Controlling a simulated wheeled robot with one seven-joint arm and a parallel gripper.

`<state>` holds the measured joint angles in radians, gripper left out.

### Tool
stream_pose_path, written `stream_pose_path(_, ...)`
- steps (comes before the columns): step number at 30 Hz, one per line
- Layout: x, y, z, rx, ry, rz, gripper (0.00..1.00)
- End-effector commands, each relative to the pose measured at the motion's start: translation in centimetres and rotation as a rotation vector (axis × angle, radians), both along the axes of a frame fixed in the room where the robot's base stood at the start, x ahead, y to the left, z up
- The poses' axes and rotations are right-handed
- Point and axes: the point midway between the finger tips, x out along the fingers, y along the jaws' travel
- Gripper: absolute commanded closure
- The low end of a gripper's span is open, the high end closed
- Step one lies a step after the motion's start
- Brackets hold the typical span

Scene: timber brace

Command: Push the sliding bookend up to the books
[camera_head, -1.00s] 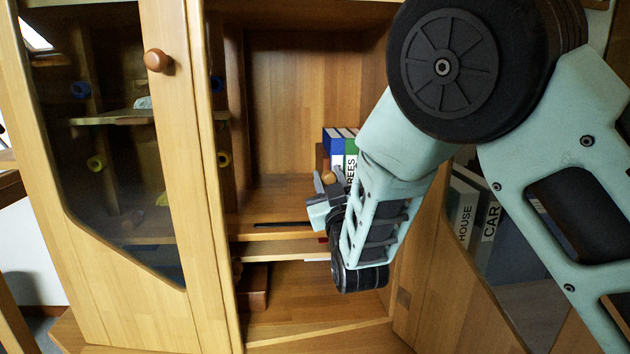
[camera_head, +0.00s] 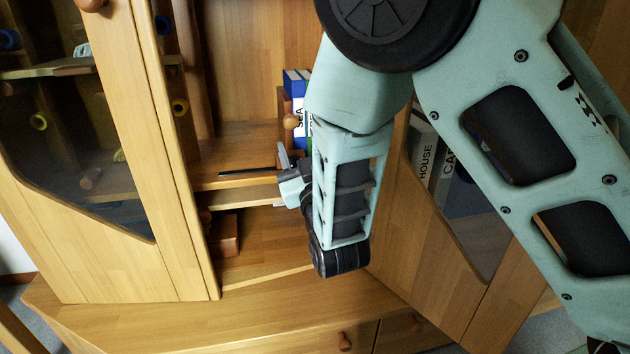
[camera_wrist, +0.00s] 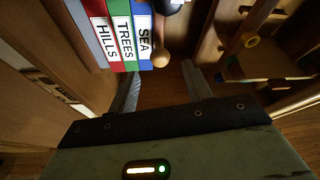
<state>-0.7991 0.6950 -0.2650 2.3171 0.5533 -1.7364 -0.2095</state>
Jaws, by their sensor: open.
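The sliding bookend (camera_head: 285,106) is a wooden panel with a round knob (camera_head: 290,121), standing on the shelf just left of the books (camera_head: 297,80). In the wrist view the knob (camera_wrist: 160,57) is close beside the blue SEA book (camera_wrist: 144,38), with the TREES and HILLS books beyond. Whether a gap is left between bookend and books I cannot tell. My gripper (camera_head: 292,162) is open and empty, in front of and below the knob. In the wrist view the gripper's fingers (camera_wrist: 163,80) are spread, with the knob beyond the gap between them, apart from both.
A dark slot (camera_head: 247,173) runs along the shelf left of my gripper. A glazed cabinet door (camera_head: 190,200) stands open at left, and another door (camera_head: 420,230) at right has books behind it. A reddish-brown block (camera_head: 224,235) sits in the lower compartment.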

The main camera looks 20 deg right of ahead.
Motion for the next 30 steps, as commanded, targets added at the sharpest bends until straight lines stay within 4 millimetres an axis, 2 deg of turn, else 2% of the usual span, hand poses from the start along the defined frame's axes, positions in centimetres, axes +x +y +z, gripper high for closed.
stream_pose_path(1,-1.2,0.0,-0.4,-0.005,0.005,0.002,0.51)
stream_pose_path(6,-4.8,-0.3,-1.9,-0.005,0.005,0.002,0.51)
stream_pose_path(13,-8.2,-0.5,-3.4,-0.003,0.004,0.002,0.51)
stream_pose_path(19,-9.3,-0.7,-3.7,-0.002,0.0,-0.001,0.51)
stream_pose_path(30,-9.2,-0.7,-3.8,0.009,0.018,0.0,0.51)
